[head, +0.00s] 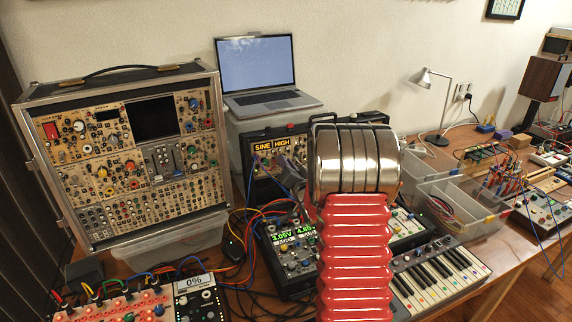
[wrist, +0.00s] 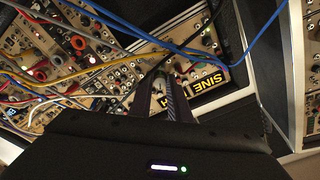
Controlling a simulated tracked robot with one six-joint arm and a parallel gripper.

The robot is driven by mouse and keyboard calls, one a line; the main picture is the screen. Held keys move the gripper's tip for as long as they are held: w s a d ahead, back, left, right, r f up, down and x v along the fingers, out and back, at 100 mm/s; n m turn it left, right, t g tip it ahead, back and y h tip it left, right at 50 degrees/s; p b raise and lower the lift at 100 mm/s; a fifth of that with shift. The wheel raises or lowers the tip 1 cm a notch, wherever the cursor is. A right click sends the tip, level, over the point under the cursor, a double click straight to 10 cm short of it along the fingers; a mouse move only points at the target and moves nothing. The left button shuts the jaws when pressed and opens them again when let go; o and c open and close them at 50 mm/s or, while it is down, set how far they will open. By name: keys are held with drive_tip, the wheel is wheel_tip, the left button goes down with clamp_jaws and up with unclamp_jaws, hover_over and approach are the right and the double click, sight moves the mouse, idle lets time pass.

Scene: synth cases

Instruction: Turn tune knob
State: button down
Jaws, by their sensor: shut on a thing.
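The small synth case (head: 262,170) with the lit yellow SINE and HIGH displays stands behind my arm in the head view. In the wrist view its panel shows at a slant, with the SINE display (wrist: 208,82) right of my fingers. My gripper (wrist: 167,76) reaches to this panel, with its two dark fingers close together beside the displays. It is shut on a small knob, taken to be the tune knob, which the fingers mostly hide. I cannot read its label or its pointer. In the head view my red and chrome arm covers part of the case.
A large modular case (head: 130,150) stands at the left, a laptop (head: 258,72) behind. A small keyboard (head: 440,275) and clear bins (head: 455,205) lie to the right.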

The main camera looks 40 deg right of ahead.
drive_tip(key=shift+s+d+f+n+y, duration=0.1)
drive_tip(key=shift+n+y, duration=0.1)
drive_tip(key=shift+n, duration=1.2)
drive_tip(key=shift+d+f+n+y, duration=0.1)
drive_tip(key=shift+n+y, duration=0.1)
drive_tip(key=shift+n, duration=1.2)
drive_tip(key=c, duration=1.7)
unclamp_jaws()
drive_tip(key=shift+a+r, duration=0.1)
drive_tip(key=shift+o, duration=0.2)
drive_tip(key=shift+s, duration=0.1)
drive_tip(key=v, duration=1.3)
drive_tip(key=shift+s+f, duration=0.25)
